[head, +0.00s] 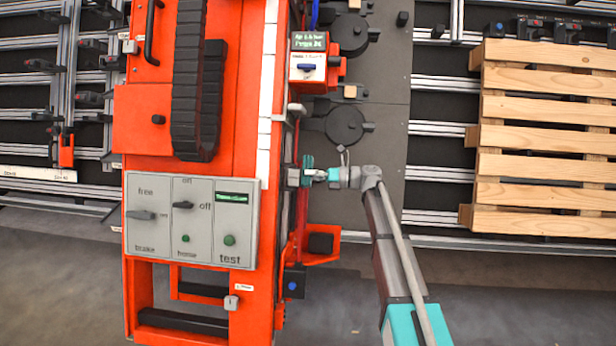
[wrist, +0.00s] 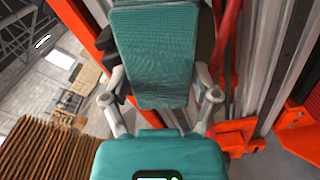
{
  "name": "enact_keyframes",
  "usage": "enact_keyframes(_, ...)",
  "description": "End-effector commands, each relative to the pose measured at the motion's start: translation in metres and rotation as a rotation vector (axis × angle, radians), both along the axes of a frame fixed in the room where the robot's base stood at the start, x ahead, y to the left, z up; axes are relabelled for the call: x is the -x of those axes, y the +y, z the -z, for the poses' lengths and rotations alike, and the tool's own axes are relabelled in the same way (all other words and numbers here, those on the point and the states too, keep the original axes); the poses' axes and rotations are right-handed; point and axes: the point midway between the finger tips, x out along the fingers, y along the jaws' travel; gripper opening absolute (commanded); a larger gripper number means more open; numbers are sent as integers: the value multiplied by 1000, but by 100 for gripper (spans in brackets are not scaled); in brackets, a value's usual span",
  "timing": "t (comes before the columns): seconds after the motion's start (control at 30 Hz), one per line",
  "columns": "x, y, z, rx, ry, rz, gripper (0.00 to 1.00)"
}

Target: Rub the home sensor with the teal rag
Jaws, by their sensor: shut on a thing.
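The teal rag (wrist: 155,55) is a folded, ribbed cloth pad in the wrist view, held between the two fingers of my gripper (wrist: 160,100). In the head view the rag (head: 307,163) is a small teal patch at the right side of the orange gantry, with my gripper (head: 320,175) shut on it. A small dark block (head: 293,177) on the gantry's side sits right by the rag. It may be the home sensor, but I cannot tell for sure. In the wrist view the rag covers most of a dark part behind it, and contact cannot be told.
The orange gantry (head: 150,100) has a grey control panel (head: 190,222) with switches and a "home" label. A box with a green display (head: 308,60) stands higher up. A wooden pallet (head: 545,140) lies at the right. An orange bracket (head: 325,250) juts out below my gripper.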

Motion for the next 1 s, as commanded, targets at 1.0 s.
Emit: enact_keyframes(1.0,31,4,0,0,0,-3,39)
